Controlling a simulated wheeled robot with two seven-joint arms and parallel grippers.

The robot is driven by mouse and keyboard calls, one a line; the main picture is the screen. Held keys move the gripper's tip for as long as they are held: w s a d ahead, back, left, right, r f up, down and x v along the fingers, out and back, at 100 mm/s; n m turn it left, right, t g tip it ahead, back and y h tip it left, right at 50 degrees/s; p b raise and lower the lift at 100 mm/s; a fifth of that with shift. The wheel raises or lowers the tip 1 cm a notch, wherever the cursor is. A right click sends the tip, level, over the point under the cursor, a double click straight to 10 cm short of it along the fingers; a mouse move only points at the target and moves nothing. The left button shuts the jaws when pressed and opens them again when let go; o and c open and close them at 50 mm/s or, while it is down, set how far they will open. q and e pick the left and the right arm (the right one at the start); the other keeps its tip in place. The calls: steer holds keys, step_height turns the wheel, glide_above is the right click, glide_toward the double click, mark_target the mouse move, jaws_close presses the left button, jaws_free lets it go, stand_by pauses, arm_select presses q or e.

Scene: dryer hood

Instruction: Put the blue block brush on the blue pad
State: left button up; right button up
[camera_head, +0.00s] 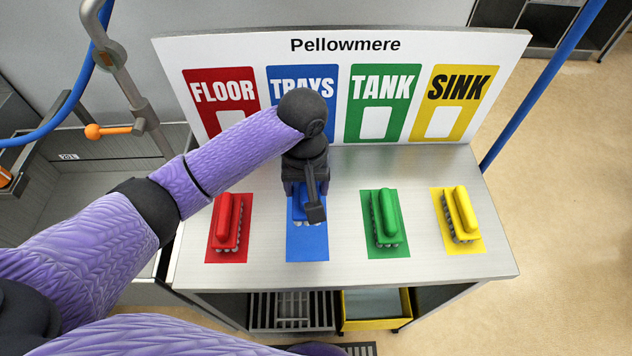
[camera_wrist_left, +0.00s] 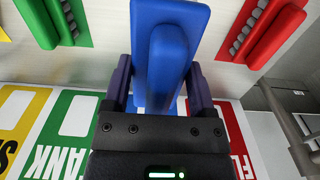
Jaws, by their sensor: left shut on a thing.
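The blue block brush (camera_wrist_left: 168,65) is between the fingers of my left gripper (camera_wrist_left: 158,85), which is shut on it. In the head view the left gripper (camera_head: 306,200) is over the far part of the blue pad (camera_head: 307,246) and hides most of the brush. The near part of the pad shows bare. I cannot tell whether the brush touches the pad or hangs just above it. My right gripper is not in view.
A red brush (camera_head: 228,222) on a red pad lies to the left. A green brush (camera_head: 386,215) and a yellow brush (camera_head: 460,213) lie on their pads to the right. The Pellowmere sign board (camera_head: 345,50) stands behind. A sink (camera_head: 85,170) is at the left.

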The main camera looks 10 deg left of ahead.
arm_select(q)
steer(key=f, duration=0.2)
steer(key=f+b, duration=0.1)
steer(key=f, duration=0.1)
steer(key=f+b, duration=0.1)
steer(key=shift+s+a+f, duration=0.15)
steer(key=shift+s+f, duration=0.25)
step_height(320, 180, down, 4)
steer(key=shift+f+b, duration=0.1)
steer(key=shift+b, duration=0.6)
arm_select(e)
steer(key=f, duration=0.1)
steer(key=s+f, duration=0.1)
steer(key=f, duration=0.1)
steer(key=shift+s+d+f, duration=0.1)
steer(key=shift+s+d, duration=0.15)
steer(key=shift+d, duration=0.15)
arm_select(q)
steer(key=o, duration=1.1)
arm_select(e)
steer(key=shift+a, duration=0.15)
arm_select(q)
step_height(320, 180, up, 12)
steer(key=p, duration=0.4)
steer(key=shift+w+r, duration=0.1)
steer(key=shift+r, duration=0.15)
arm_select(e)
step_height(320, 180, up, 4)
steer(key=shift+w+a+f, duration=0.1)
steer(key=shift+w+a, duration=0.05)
